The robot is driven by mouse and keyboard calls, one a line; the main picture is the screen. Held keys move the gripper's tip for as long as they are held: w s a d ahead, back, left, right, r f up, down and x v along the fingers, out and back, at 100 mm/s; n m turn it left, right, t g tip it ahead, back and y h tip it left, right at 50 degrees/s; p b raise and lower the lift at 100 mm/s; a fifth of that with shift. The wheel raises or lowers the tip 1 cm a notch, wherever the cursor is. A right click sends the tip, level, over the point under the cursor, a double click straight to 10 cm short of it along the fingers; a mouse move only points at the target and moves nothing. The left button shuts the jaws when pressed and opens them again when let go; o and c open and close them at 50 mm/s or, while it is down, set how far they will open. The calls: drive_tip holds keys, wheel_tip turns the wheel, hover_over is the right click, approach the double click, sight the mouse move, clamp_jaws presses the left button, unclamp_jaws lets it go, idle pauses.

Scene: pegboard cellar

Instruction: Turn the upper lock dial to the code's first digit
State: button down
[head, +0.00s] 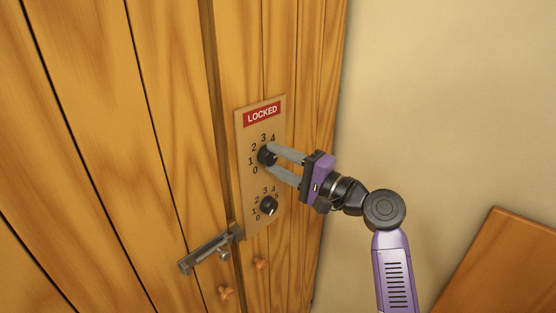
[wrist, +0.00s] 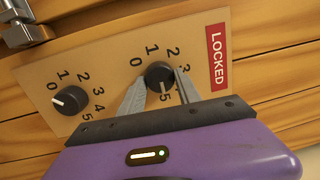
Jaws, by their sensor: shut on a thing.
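The upper lock dial (head: 265,156) is a round black knob on a tan plate below a red LOCKED sign. My gripper (head: 272,160) has its two grey fingers shut on opposite sides of this knob. In the wrist view, my gripper (wrist: 159,77) also holds the upper dial (wrist: 157,72). The digits 0, 1, 2 and 3 show around it. A white mark at the knob's near edge seems to face the 5 side, but the fingers partly hide this area, and I cannot tell the exact setting. No written code shows in either view.
The lower dial (head: 269,206) sits apart below, with its own digits; it also shows in the wrist view (wrist: 70,101). A metal latch (head: 208,250) lies below left of the plate (head: 246,181). Small wooden knobs (head: 225,293) are lower down. A wooden board (head: 510,265) stands at right.

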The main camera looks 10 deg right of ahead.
drive_tip(key=c, duration=0.8)
unclamp_jaws()
drive_tip(key=shift+a+f, duration=0.1)
drive_tip(key=shift+c, duration=0.2)
drive_tip(key=b+v, duration=0.2)
drive_tip(key=v, duration=0.5)
drive_tip(key=shift+s+d, duration=0.3)
drive_tip(key=shift+s, duration=0.05)
